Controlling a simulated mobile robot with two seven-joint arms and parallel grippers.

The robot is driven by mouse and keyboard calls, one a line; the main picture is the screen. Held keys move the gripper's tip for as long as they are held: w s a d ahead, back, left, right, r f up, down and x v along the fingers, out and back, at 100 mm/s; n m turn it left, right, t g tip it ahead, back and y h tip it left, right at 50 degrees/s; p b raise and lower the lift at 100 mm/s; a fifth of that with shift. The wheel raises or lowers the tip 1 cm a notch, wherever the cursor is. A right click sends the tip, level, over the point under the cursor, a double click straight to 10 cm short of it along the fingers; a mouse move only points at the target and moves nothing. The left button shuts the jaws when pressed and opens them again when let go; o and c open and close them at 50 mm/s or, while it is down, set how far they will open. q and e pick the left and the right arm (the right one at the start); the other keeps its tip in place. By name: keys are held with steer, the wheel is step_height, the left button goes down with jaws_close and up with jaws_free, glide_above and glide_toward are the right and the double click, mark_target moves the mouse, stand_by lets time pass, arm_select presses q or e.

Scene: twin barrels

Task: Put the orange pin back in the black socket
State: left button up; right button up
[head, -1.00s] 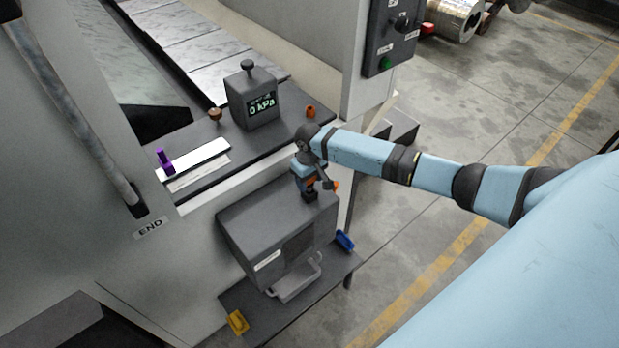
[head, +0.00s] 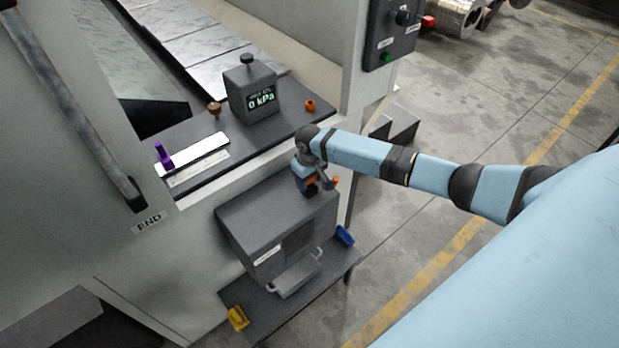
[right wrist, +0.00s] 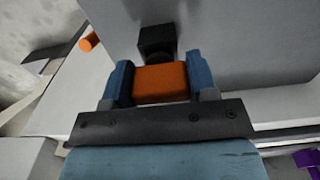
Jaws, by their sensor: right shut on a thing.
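The orange pin (right wrist: 160,83) shows as an orange block between the two blue fingers of my right gripper (right wrist: 160,86) in the right wrist view. The fingers are shut on it. The black socket (right wrist: 157,39) is right beyond the pin, in line with it, and a dark round part lies between them. I cannot tell whether the pin sits in the socket. In the head view my right gripper (head: 311,184) points down over the top of the grey box (head: 270,220), at its far right part, and largely hides the pin and socket. My left gripper is not in view.
A second orange piece (right wrist: 89,42) sticks out beside the gripper. On the bench behind stand a pressure display (head: 252,97) reading 0 kPa, an orange knob (head: 310,105), a brown knob (head: 214,110) and a purple clamp (head: 164,157). Blue (head: 345,236) and yellow (head: 237,318) pieces flank the box.

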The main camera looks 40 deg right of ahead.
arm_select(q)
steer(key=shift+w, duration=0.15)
arm_select(e)
steer(key=shift+f, duration=0.15)
steer(key=shift+f, duration=0.1)
steer(key=o, duration=1.2)
steer(key=shift+c, duration=0.2)
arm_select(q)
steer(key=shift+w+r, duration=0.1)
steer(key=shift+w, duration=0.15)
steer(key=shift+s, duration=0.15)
arm_select(e)
steer(key=shift+r, duration=0.35)
arm_select(q)
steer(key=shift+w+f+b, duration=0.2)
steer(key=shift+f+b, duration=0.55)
steer(key=shift+b, duration=0.15)
arm_select(e)
step_height(320, 180, up, 13)
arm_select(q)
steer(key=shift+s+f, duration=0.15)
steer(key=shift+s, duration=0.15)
